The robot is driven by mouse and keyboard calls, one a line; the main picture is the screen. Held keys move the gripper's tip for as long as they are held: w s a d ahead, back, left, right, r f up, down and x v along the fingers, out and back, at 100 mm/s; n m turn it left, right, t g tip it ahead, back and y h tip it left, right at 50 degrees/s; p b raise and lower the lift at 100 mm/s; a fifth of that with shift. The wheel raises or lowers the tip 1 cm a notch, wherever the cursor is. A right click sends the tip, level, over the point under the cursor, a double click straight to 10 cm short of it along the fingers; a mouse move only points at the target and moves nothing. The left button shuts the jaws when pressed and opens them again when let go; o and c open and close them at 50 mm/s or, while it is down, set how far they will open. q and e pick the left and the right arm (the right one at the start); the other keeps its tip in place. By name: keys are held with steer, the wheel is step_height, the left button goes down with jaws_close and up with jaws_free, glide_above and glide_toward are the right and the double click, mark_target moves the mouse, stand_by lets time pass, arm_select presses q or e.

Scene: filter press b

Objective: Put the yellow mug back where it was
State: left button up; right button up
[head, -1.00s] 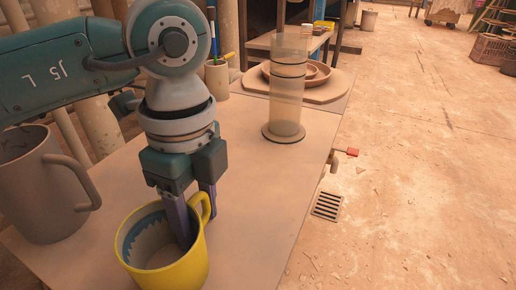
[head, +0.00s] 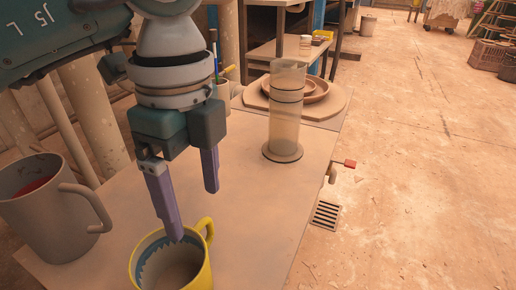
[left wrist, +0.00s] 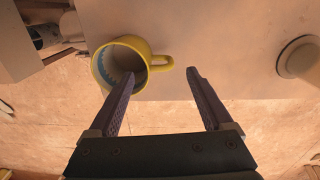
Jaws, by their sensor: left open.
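The yellow mug (head: 203,272) stands upright at the near edge of the head view, its bottom cut off by the frame. Its handle points to the back right, and its inside is pale with a blue jagged band. My left gripper (head: 195,216) is open and empty above the mug, with its purple fingers pointing down and spread apart. In the left wrist view the mug (left wrist: 122,60) lies beyond the fingertips, and its handle shows between the tips of the open gripper (left wrist: 159,75). My right gripper is in neither view.
A large grey mug (head: 45,215) stands left of the yellow mug. A clear cylinder (head: 286,115) stands farther back, before a board with brown dishes (head: 312,92). A pen cup (head: 222,92) is behind my gripper. The table (head: 265,200) is bare right of the yellow mug.

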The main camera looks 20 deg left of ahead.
arm_select(q)
steer(key=shift+r+p, duration=0.5)
steer(key=shift+r, duration=1.4)
